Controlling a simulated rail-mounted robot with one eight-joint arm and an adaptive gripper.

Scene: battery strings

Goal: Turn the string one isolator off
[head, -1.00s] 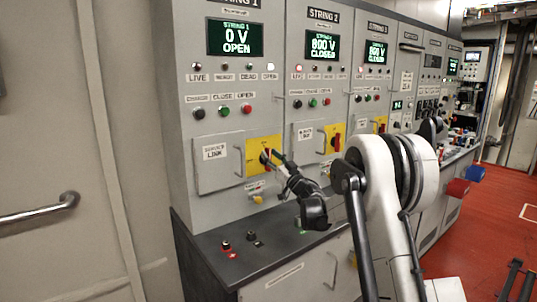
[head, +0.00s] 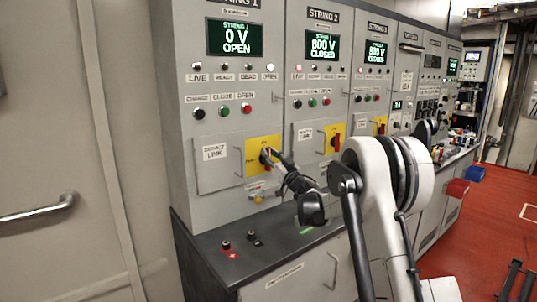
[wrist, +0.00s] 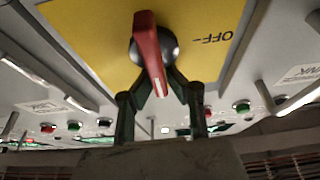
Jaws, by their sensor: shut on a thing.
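The string one isolator is a red handle (wrist: 147,35) on a round dark hub, on a yellow plate (head: 250,165) low on the leftmost cabinet. My gripper (wrist: 161,78) is at the handle, its green-grey fingers closed in from both sides and shut on it. In the wrist view the handle runs nearly top to bottom, and the printed OFF mark (wrist: 213,38) lies to its right, apart from the handle's line. In the head view my gripper (head: 272,156) reaches the plate from the lower right and partly hides the handle.
The string 1 display (head: 235,38) reads 0 V OPEN. A service link door (head: 217,163) with a pull handle is just left of the plate. String 2's red isolator (head: 336,142) is to the right. A dark counter (head: 225,262) juts out below.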

